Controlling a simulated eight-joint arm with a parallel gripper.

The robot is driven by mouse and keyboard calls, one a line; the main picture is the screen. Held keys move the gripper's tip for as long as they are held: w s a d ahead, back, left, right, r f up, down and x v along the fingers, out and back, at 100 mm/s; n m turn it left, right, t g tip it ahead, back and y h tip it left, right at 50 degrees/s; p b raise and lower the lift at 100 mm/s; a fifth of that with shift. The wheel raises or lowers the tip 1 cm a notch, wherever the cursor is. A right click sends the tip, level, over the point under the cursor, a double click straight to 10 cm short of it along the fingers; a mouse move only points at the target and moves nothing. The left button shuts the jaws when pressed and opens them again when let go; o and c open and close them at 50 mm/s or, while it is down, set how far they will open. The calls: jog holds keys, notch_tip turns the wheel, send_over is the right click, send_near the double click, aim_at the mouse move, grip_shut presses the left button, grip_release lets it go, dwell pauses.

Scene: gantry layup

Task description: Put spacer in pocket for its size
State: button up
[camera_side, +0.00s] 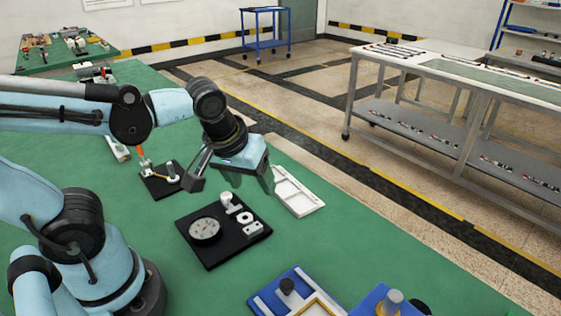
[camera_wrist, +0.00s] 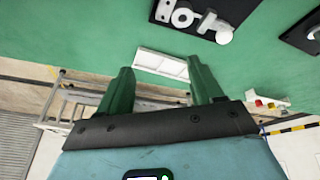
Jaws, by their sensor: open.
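A white tray (camera_side: 309,207) with shallow rectangular pockets lies flat on the green table, just right of my gripper (camera_side: 251,180). My gripper is open and empty, fingers pointing down above the table. In the wrist view my gripper (camera_wrist: 161,68) has its two green fingers well apart, with the tray (camera_wrist: 172,57) seen in the gap beyond them. A black plate (camera_side: 208,260) nearer the camera holds a round grey dial (camera_side: 205,229), a white cylinder part (camera_side: 231,205) and a white block with a hole (camera_side: 252,229). I cannot tell which white part is the spacer.
A smaller black plate (camera_side: 157,187) with an upright part stands behind, left of my gripper. Blue-framed fixtures (camera_side: 266,301) stand at the front edge of view. The table's right edge runs just past the tray.

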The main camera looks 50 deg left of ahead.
aim_at(245, 217)
jog(key=shift+s+a+f+n+g+y, duration=0.1)
jog(key=shift+a+f+n+g+y, duration=0.45)
jog(key=shift+f+n, duration=1.35)
jog(key=shift+w+a+f+n+g+y, duration=0.1)
jog(key=shift+a+f+n+g+y, duration=0.4)
jog(key=shift+f+n, duration=1.3)
jog(key=shift+s+a+f+n+g+y, duration=0.1)
jog(key=shift+a+f+n+g+y, duration=0.15)
jog(key=shift+f+n+g+y, duration=1.1)
jog(key=shift+f+n+t+h, duration=0.5)
jog(key=shift+f+h, duration=0.1)
jog(key=shift+h, duration=0.1)
jog(key=shift+c, duration=0.5)
grip_shut()
jog(key=shift+r, duration=0.15)
